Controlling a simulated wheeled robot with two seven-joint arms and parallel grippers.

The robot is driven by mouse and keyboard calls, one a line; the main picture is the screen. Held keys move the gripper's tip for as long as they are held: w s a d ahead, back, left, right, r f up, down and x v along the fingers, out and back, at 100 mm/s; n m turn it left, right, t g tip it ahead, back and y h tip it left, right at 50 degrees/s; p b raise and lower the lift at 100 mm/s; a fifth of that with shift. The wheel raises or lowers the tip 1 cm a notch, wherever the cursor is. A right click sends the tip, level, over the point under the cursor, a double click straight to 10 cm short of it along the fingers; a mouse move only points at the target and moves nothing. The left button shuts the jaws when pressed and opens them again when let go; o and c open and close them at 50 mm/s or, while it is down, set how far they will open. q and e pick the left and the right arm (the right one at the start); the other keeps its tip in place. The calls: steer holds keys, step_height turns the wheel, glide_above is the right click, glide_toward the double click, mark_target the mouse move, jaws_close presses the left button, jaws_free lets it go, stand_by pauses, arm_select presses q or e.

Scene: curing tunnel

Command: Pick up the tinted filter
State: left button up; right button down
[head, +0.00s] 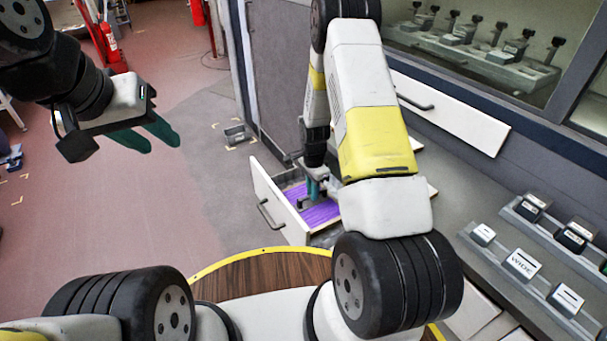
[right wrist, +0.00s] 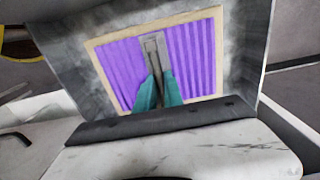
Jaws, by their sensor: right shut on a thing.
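My right gripper (right wrist: 160,82) reaches down into an open drawer (head: 278,212). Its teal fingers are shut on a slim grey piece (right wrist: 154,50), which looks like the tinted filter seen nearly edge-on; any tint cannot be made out. The piece is over a purple ribbed lining (right wrist: 200,50), which also shows in the head view (head: 318,214). I cannot tell whether the piece touches the lining. In the head view the right gripper (head: 310,192) is small and partly hidden by my arm. My left gripper (head: 163,145) is open and empty, above the floor at the upper left.
Grey racks with labelled blocks (head: 522,263) stand on the right. Another white drawer front (head: 450,112) and a window with several dark-topped fixtures (head: 470,45) are behind my right arm. A round wooden top (head: 265,275) is in front. The floor at left is mostly clear.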

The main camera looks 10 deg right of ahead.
steer(key=shift+r, duration=2.5)
